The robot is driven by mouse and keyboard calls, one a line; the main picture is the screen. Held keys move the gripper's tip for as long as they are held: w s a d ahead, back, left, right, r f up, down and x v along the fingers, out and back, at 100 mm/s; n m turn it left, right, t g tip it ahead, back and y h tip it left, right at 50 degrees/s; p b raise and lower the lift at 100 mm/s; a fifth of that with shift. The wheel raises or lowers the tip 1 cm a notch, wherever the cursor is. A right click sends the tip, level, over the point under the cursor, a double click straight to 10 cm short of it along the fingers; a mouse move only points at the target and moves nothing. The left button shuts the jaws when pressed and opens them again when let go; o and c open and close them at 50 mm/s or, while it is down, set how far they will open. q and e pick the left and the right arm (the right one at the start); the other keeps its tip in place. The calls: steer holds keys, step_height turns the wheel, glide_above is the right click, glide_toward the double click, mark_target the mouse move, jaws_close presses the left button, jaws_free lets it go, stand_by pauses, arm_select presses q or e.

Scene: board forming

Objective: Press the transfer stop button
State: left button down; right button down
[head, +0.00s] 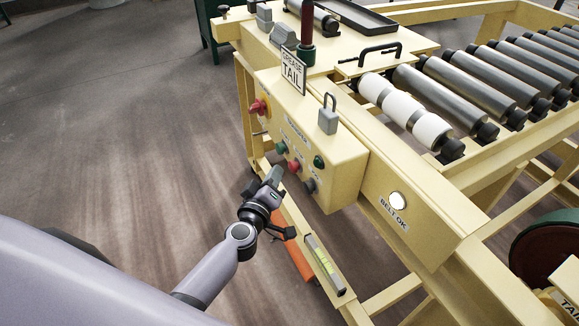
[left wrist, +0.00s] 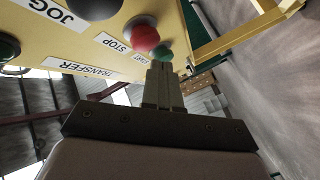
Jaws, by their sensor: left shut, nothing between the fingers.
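The yellow control box (head: 335,165) carries a red button (head: 293,166) between a green button (head: 281,148) and a black button (head: 310,186). In the left wrist view the red button (left wrist: 142,35) is beside a STOP label (left wrist: 116,43), on the panel marked TRANSFER (left wrist: 86,72). The green button (left wrist: 163,52) is at the fingertips there, and the black button (left wrist: 95,8) is by a JOG label. My left gripper (head: 273,174) is shut and empty, just in front of the buttons. Whether its fingertips touch any button, I cannot tell. My right gripper is out of view.
A red rotary switch (head: 260,106) is on the box's left end, and a green lamp (head: 319,162) is to the right of the red button. A spirit level (head: 325,265) lies on the lower yellow beam. A roller conveyor (head: 490,85) extends to the right.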

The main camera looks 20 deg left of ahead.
arm_select(q)
steer(key=s+a, duration=0.4)
steer(key=shift+s+p, duration=0.25)
steer(key=shift+p, duration=0.05)
stand_by(0.8)
steer(key=s+d+f+m+g+h, duration=0.1)
steer(key=s+d+f+m+g, duration=0.1)
steer(key=s, duration=0.4)
steer(key=s+d+f+m+g+h, duration=0.1)
steer(key=s+d+f+m+g, duration=0.1)
steer(key=s+f+m, duration=0.2)
steer(key=s+d+f+m+g+h, duration=0.1)
steer(key=s+d+f+m+g, duration=0.1)
steer(key=s+m, duration=0.5)
steer(key=shift+s+d+f+g+p, duration=0.4)
steer(key=shift+s+f, duration=0.1)
steer(key=shift+s, duration=1)
